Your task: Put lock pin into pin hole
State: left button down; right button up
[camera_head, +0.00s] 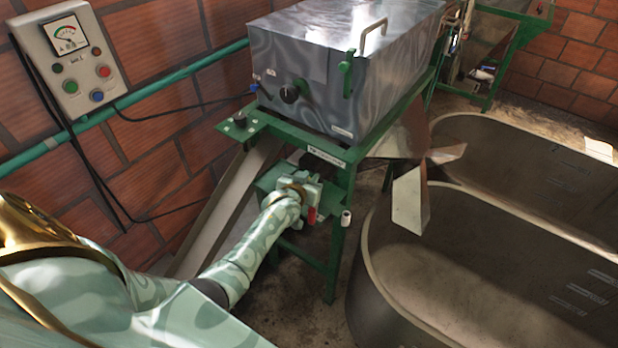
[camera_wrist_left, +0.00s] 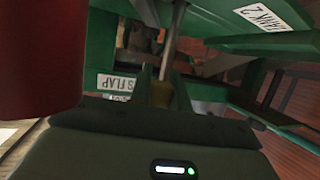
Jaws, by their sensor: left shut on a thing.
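My left gripper (camera_head: 308,186) reaches in under the front edge of the metal-covered machine, at the green frame. In the left wrist view, the gripper (camera_wrist_left: 163,92) is shut on a brass-coloured piece with a slim metal rod, which looks like the lock pin (camera_wrist_left: 173,40). The rod points away from the gripper, up in that view, toward green frame parts. In the head view the gripper and wrist hide the pin. I cannot make out the pin hole in either view. My right gripper is not in view.
A red cylinder (camera_head: 311,215) hangs beside the gripper and looms close at left in the wrist view (camera_wrist_left: 40,55). A white-ended cylinder (camera_head: 346,218) is right of it. Labels "S FLAP" (camera_wrist_left: 116,84) and "TANK 2" (camera_wrist_left: 262,14) are near. Two tanks (camera_head: 375,270) stand at right.

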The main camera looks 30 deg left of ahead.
pick_arm(q)
jog(key=shift+f+b, duration=0.45)
jog(key=shift+f, duration=0.2)
jog(key=c, duration=1.2)
grip_release()
jog(key=shift+f, duration=0.1)
jog(key=shift+c, duration=0.2)
jog(key=shift+s+d, duration=0.15)
jog(key=shift+s, duration=0.35)
jog(key=p+v, duration=0.3)
jog(key=v, duration=1.2)
jog(key=shift+r, duration=0.4)
